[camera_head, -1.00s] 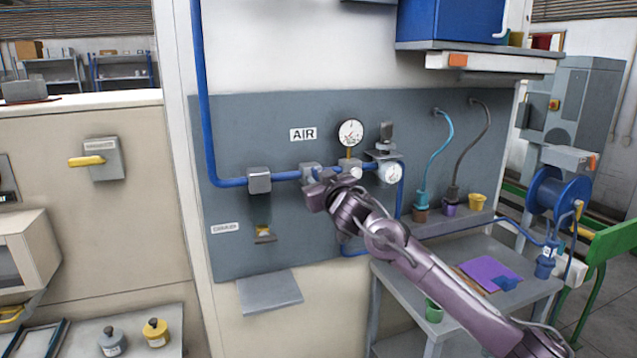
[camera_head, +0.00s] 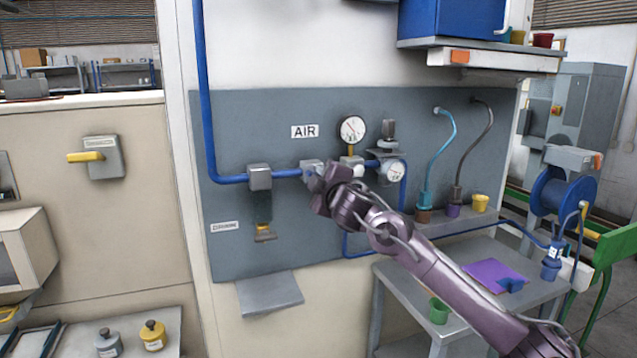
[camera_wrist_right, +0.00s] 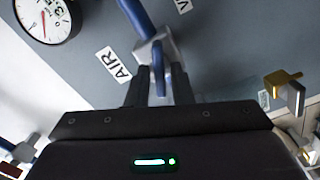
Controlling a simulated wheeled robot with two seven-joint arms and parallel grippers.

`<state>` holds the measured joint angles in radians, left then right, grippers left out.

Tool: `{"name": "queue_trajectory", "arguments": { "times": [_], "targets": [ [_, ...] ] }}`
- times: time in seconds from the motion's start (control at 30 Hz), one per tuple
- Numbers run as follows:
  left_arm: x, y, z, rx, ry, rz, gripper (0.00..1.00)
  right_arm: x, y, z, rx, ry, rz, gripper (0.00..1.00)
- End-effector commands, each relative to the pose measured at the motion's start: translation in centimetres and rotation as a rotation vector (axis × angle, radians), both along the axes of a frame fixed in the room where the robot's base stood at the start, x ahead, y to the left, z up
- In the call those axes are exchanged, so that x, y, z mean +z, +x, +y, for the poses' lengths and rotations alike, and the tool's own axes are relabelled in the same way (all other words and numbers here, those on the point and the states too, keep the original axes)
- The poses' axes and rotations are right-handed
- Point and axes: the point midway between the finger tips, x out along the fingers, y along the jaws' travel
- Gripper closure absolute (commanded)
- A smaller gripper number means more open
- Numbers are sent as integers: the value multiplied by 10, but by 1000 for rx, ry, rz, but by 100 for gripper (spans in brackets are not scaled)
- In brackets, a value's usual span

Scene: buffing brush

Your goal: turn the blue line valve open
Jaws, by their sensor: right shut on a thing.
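The blue line is a blue pipe (camera_head: 228,179) running along the grey wall panel under the AIR sign. Its valve has a grey body (camera_head: 312,168), which also shows in the right wrist view (camera_wrist_right: 152,47). The valve's blue lever (camera_wrist_right: 159,82) lies between the two dark fingers of my right gripper (camera_wrist_right: 160,88), which is shut on it. In the head view my right gripper (camera_head: 317,186) is at the valve, and the wrist hides most of the lever. My left gripper is not in view.
A round pressure gauge (camera_head: 353,130) and a second gauge (camera_head: 396,171) sit right of the valve. A grey box (camera_head: 260,177) is on the pipe to the left. A yellow-handled switch (camera_head: 88,157) is farther left. A grey side table (camera_head: 412,290) stands below my right arm.

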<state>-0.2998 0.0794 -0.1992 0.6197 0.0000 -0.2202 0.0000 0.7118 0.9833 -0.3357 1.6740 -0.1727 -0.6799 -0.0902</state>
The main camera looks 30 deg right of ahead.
Motion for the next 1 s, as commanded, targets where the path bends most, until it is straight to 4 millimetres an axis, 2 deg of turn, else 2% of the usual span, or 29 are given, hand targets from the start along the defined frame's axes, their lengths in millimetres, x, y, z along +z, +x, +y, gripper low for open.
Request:
{"name": "queue_trajectory", "arguments": {
  "times": [0.2, 0.5, 1.0],
  "targets": [
    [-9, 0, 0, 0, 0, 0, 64, -3, 0, 0, 0, -179, 44, 100],
    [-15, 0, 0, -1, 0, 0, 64, -4, 0, 1, 1, -346, 85, 100],
    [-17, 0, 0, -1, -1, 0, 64, -4, 0, 1, 1, -420, 104, 100]
  ]
}}
